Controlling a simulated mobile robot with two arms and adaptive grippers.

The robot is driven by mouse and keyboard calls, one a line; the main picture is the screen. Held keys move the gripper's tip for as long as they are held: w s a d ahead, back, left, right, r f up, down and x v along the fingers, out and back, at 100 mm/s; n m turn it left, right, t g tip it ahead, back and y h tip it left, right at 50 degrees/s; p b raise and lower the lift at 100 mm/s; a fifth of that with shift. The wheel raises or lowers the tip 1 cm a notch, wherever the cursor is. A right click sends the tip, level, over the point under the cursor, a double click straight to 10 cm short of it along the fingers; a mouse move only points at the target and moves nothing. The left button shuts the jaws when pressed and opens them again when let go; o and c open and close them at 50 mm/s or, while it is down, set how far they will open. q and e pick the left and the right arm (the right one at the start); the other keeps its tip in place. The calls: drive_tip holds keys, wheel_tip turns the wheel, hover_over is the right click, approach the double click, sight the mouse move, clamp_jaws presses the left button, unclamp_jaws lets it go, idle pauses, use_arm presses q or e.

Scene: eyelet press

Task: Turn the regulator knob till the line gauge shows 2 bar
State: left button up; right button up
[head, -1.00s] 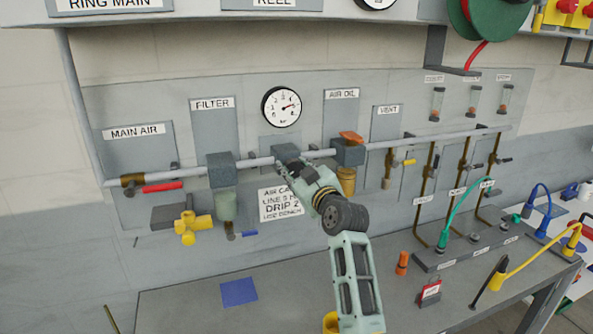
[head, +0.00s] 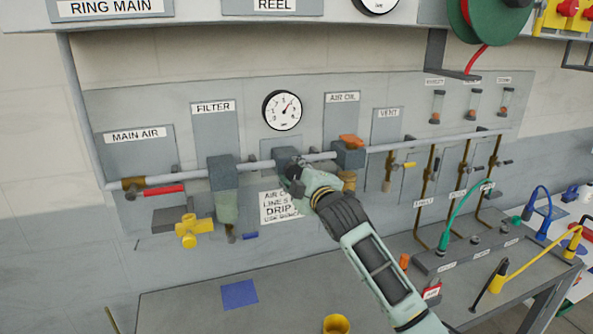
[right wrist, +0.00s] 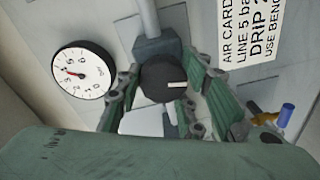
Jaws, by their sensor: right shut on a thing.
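The line gauge (head: 282,110) is a round white dial on the panel above the regulator. Its needle points up and to the right in the head view; the figures are too small to read surely. The dial also shows tilted in the right wrist view (right wrist: 80,72). The dark regulator knob (right wrist: 163,84), with a white line pointing right in that view, sits under the grey regulator block (head: 286,153). My right gripper (head: 293,174) is shut on the knob, with fingers on both sides of it. My left gripper is not in view.
The filter (head: 224,190) hangs left of the regulator, the air oil unit (head: 348,154) right of it. A white notice (head: 275,207) is on the panel close beside my gripper. A yellow valve handle (head: 193,231) sticks out at lower left. A yellow cup (head: 336,324) stands on the bench.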

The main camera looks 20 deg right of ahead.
drive_tip(key=n, duration=0.1)
drive_tip(key=n+p, duration=0.1)
drive_tip(key=n, duration=0.1)
drive_tip(key=shift+r+n+h, duration=0.3)
drive_tip(key=shift+r, duration=0.05)
drive_tip(key=n, duration=0.2)
drive_tip(key=shift+n+p, duration=0.3)
drive_tip(key=n, duration=0.5)
drive_tip(key=shift+a+h, duration=0.25)
drive_tip(key=shift+h, duration=0.05)
drive_tip(key=shift+a+f+n, duration=0.1)
drive_tip(key=shift+f+n, duration=0.05)
drive_tip(key=shift+n, duration=0.75)
drive_tip(key=shift+f+n, duration=0.1)
drive_tip(key=shift+n, duration=0.8)
drive_tip(key=o, duration=1)
drive_tip(key=shift+a+f, duration=0.1)
drive_tip(key=shift+o, duration=0.2)
drive_tip(key=shift+s, duration=0.1)
